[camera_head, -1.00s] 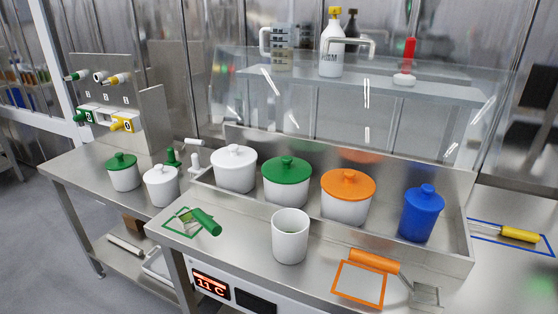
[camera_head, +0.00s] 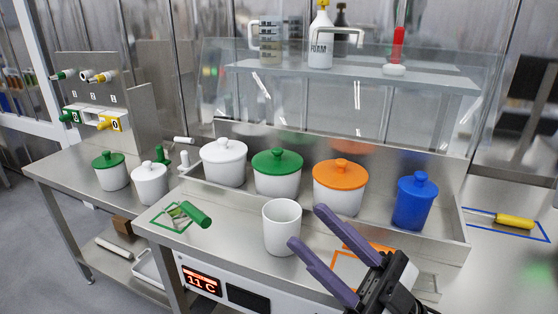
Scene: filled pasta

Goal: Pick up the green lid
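A green lid (camera_head: 277,160) with a round knob sits on a white tub (camera_head: 278,184) in the middle of the steel tray. A second, smaller green lid (camera_head: 108,159) sits on a white pot (camera_head: 113,178) on the left table. My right gripper (camera_head: 308,230) comes in from the lower right with its two purple fingers spread apart and nothing between them. It is in front of and to the right of the middle green lid, apart from it. Its fingers partly hide the orange outlined square. My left gripper is not in view.
An open white container (camera_head: 282,227) stands in front of the tubs, close to my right gripper. White-lidded (camera_head: 224,162), orange-lidded (camera_head: 340,186) and blue (camera_head: 414,200) tubs share the tray (camera_head: 455,230). A glass guard and shelf (camera_head: 350,71) stand behind.

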